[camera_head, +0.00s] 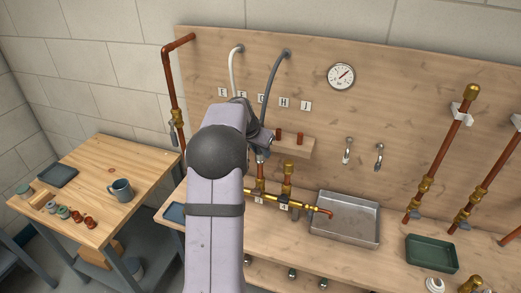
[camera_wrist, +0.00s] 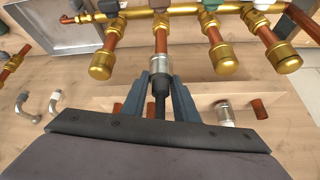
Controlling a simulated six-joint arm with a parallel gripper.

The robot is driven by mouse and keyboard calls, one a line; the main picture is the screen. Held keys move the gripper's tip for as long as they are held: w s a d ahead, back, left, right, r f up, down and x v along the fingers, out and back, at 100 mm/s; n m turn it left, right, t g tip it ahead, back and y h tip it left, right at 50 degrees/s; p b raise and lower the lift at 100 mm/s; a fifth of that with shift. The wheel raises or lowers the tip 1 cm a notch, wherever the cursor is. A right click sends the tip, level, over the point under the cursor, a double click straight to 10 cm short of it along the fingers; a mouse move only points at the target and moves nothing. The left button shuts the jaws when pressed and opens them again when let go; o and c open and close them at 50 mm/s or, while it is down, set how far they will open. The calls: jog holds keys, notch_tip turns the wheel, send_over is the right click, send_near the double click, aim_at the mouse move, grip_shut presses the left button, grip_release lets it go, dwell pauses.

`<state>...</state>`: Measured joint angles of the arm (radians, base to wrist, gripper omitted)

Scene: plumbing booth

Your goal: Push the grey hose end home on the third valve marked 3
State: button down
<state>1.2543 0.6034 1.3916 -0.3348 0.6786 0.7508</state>
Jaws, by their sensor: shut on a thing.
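The grey hose (camera_head: 270,78) hangs from the wall board and curves down behind my arm. In the wrist view my gripper (camera_wrist: 160,80) is shut on the dark hose end (camera_wrist: 160,97), just behind its silver collar (camera_wrist: 160,66). The collar is in line with the bare copper stub (camera_wrist: 160,41) of the third valve and meets its end. How far it sits over the stub I cannot tell. Capped brass outlets stand on both sides. In the head view the mark 3 (camera_head: 258,200) is below this stub; my arm hides much of the hose end.
A wooden shelf (camera_wrist: 200,103) with copper pegs and another silver hose collar (camera_wrist: 226,115) lies close to my fingers. The metal sink (camera_head: 345,218) is right of the valves. A brass-capped outlet (camera_head: 288,167) stands close on the right. A side table (camera_head: 95,180) holds a mug.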

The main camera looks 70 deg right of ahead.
aim_at(259, 153)
jog(key=shift+a+f+b, duration=0.1)
jog(key=shift+f+b, duration=0.85)
jog(key=shift+f, duration=0.3)
jog(key=c, duration=1.3)
grip_release()
jog(key=shift+r, duration=0.1)
jog(key=shift+a+r+b, duration=0.2)
jog(key=shift+r+b, duration=0.15)
jog(key=shift+r, duration=0.1)
jog(key=shift+b+v, duration=1.05)
jog(key=shift+v, duration=2.05)
